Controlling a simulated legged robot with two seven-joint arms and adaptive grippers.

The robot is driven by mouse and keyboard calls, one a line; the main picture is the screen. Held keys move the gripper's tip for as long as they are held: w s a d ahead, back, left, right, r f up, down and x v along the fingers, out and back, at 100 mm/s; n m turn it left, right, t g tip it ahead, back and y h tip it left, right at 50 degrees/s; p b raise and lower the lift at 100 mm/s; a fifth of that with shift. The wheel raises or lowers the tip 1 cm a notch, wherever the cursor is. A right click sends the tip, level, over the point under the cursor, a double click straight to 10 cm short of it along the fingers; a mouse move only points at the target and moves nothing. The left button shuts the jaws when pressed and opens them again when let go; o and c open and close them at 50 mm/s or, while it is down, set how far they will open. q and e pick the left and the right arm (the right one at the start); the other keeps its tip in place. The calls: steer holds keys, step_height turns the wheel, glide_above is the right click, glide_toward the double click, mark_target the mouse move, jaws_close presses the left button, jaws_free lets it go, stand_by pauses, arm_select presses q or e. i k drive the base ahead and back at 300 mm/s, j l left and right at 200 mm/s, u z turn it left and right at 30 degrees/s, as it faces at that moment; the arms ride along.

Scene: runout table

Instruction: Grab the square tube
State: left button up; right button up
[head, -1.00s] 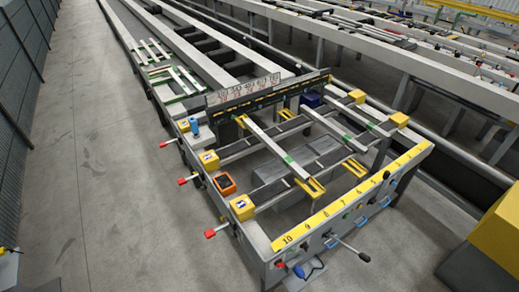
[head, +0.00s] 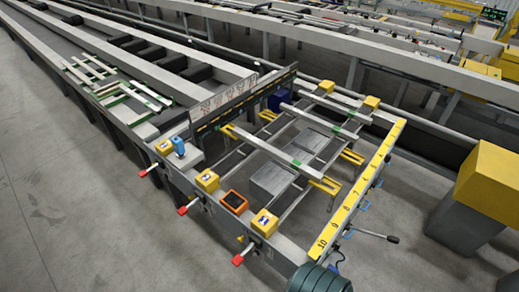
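Neither gripper can be made out. A dark ribbed rounded part (head: 319,279) shows at the bottom edge; I cannot tell what it is.
Red-tipped levers (head: 183,210), yellow boxes (head: 207,180) and an orange box (head: 234,202) line the near side. A yellow numbered rail (head: 362,190) closes the right end. A yellow machine (head: 488,180) stands at right. Grey floor (head: 70,200) is clear at left.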

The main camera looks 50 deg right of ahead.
mark_target(317, 177)
steer(key=i+z, duration=0.45)
steer(key=i+j+z, duration=0.2)
steer(key=z, duration=0.25)
steer(key=i+z, duration=0.15)
steer(key=z, duration=0.3)
steer(key=i+j+z, duration=0.1)
steer(key=z, duration=0.4)
steer(key=i+j+z, duration=0.1)
steer(key=z, duration=0.35)
steer(key=i+j+z, duration=0.15)
steer(key=z, duration=0.3)
steer(key=j+z, duration=0.2)
steer(key=z, duration=0.3)
steer(key=i, duration=0.05)
